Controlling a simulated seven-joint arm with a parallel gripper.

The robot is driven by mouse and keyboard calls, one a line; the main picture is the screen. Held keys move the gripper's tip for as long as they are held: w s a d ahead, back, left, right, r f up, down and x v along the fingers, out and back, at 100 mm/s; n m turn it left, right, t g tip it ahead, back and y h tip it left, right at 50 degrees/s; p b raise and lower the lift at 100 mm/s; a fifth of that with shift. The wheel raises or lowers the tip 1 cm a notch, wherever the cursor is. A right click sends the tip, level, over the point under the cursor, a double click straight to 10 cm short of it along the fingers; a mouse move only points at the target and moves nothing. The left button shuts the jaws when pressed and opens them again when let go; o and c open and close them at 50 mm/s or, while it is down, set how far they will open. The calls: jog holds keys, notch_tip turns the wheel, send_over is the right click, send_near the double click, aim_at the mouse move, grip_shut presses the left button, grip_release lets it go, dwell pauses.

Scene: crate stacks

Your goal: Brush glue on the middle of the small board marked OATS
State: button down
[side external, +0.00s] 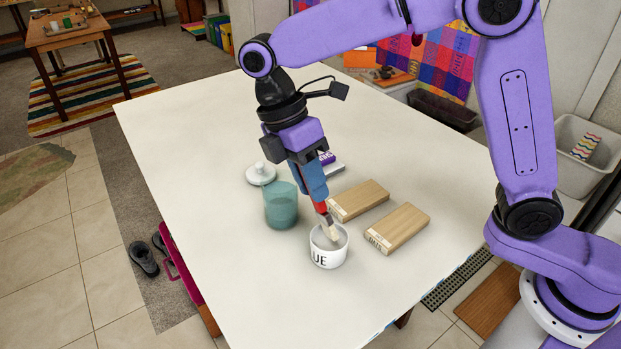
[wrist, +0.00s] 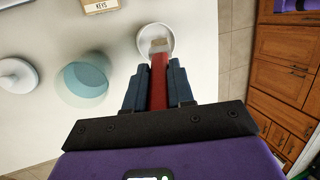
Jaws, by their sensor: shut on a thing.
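My gripper (side external: 317,190) is shut on a brush with a red handle (side external: 321,207) and points down over the white glue pot (side external: 328,258). The brush's pale bristles are at the pot's mouth, partly inside; how deep is hidden. In the wrist view the brush (wrist: 158,78) lies between my fingers (wrist: 158,90), its tip over the pot (wrist: 149,31). Two wooden boards lie right of the pot: a nearer one (side external: 402,225), its end label too small to read surely, and a farther one (side external: 360,198). The wrist view shows one board marked KEYS (wrist: 101,5); OATS is not clearly readable.
A teal translucent jar (side external: 281,208) stands just left of the pot. A white lidded item (side external: 260,174) is behind it, and a small purple and white object (side external: 328,159) lies behind my gripper. The white table (side external: 210,230) is clear at left and front.

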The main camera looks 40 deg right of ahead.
jog(key=shift+f, duration=0.65)
dwell(1.5)
jog(key=shift+r, duration=0.15)
jog(key=shift+r, duration=3.45)
jog(key=w+d+f+m+y, duration=0.25)
jog(key=d+m, duration=0.25)
jog(key=d, duration=0.4)
jog(key=w+d+f+m+y, duration=0.1)
jog(key=w+d+f+m, duration=0.15)
jog(key=d+m, duration=0.4)
jog(key=w+d+f+m+y, duration=0.1)
jog(key=w+d+m, duration=0.2)
jog(key=d, duration=0.7)
jog(key=s+a+r+g, duration=0.2)
jog(key=s+a+r, duration=0.6)
jog(key=a, duration=0.1)
jog(key=shift+y, duration=0.45)
jog(key=shift+w+f, duration=0.15)
jog(key=shift+f, duration=2.2)
jog(key=shift+r, duration=0.35)
